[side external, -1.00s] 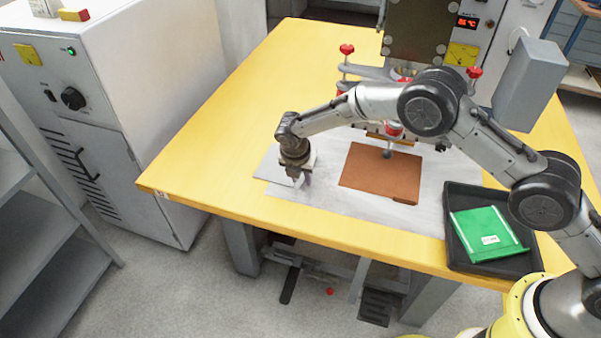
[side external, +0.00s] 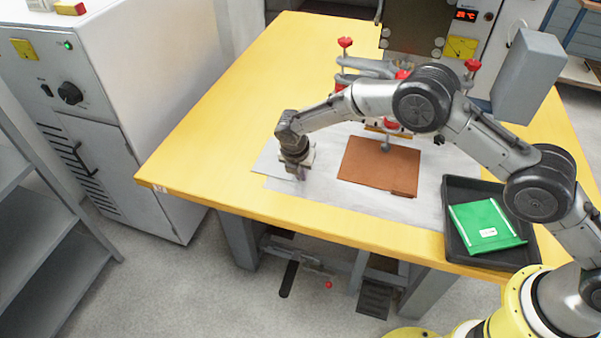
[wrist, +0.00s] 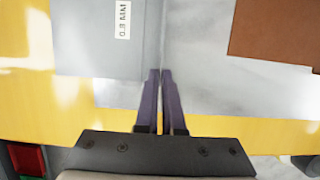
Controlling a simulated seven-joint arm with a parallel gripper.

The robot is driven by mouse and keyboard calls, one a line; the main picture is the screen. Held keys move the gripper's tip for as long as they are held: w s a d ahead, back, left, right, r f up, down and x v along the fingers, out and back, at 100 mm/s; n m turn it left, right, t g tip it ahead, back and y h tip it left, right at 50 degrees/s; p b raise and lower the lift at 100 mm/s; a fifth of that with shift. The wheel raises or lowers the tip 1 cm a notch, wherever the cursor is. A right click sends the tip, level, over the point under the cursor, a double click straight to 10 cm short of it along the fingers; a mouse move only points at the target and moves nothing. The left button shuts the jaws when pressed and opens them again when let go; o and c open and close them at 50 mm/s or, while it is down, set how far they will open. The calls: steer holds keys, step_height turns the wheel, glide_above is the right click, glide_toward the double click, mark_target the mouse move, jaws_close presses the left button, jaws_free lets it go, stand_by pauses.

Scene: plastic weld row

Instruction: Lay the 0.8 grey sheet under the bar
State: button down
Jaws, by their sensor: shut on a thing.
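The grey sheet (wrist: 100,40) carries a white label reading 0.8 MM in the wrist view. In the side view the sheet (side external: 268,161) lies at the left end of the pale metal work surface, partly hidden by my wrist. My gripper (wrist: 158,74) is shut on the sheet's right edge, pointing down close to the table; it also shows in the side view (side external: 301,174). The bar (side external: 388,130) of the press is at the back, right of my gripper, partly hidden by my arm.
A brown sheet (side external: 378,165) lies on the pale work surface (side external: 335,202) in front of the bar, right of my gripper. A black tray (side external: 461,254) with a green sheet (side external: 484,226) stands at the right. The yellow table (side external: 215,140) is clear at left.

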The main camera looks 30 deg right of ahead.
steer(key=shift+r, duration=0.65)
stand_by(0.4)
